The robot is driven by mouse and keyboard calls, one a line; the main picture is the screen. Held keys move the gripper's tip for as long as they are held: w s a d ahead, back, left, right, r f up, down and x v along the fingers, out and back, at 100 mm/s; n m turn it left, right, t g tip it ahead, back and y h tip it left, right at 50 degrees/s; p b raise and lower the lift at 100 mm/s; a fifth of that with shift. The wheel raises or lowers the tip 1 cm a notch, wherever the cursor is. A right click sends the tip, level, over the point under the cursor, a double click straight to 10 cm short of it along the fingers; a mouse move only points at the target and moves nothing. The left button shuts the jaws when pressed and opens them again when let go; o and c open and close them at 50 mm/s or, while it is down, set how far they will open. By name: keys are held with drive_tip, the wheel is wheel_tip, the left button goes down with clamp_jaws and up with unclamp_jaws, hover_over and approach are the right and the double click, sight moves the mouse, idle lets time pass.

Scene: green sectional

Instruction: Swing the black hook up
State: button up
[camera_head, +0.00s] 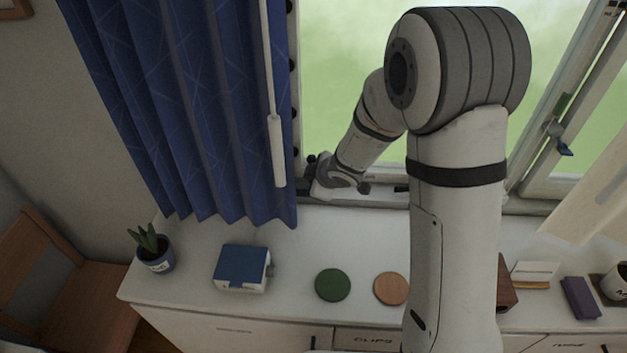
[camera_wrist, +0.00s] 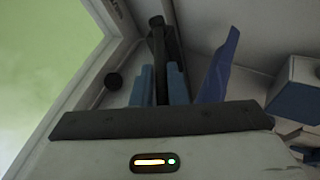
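In the wrist view, a long black bar, which looks like the black hook (camera_wrist: 158,45), runs upward between the two bluish fingers of my gripper (camera_wrist: 160,84). The fingers stand close together, one on each side of the bar, with little or no gap showing, so my gripper looks shut on it. In the head view, my gripper (camera_head: 318,166) is at the lower left of the window frame, beside the blue curtain's edge. Dark parts show around the fingers there, but the hook's shape cannot be made out.
The blue curtain (camera_head: 180,110) hangs just left of my gripper, with a white rod (camera_head: 277,150) along it. Below is a white cabinet top (camera_head: 190,290) with a potted plant (camera_head: 151,250), a blue-topped box (camera_head: 242,266) and a green disc (camera_head: 332,285).

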drive_tip(key=o, duration=0.4)
drive_tip(key=v, duration=0.7)
drive_tip(key=shift+s+d+r, duration=0.2)
drive_tip(key=shift+r, duration=0.05)
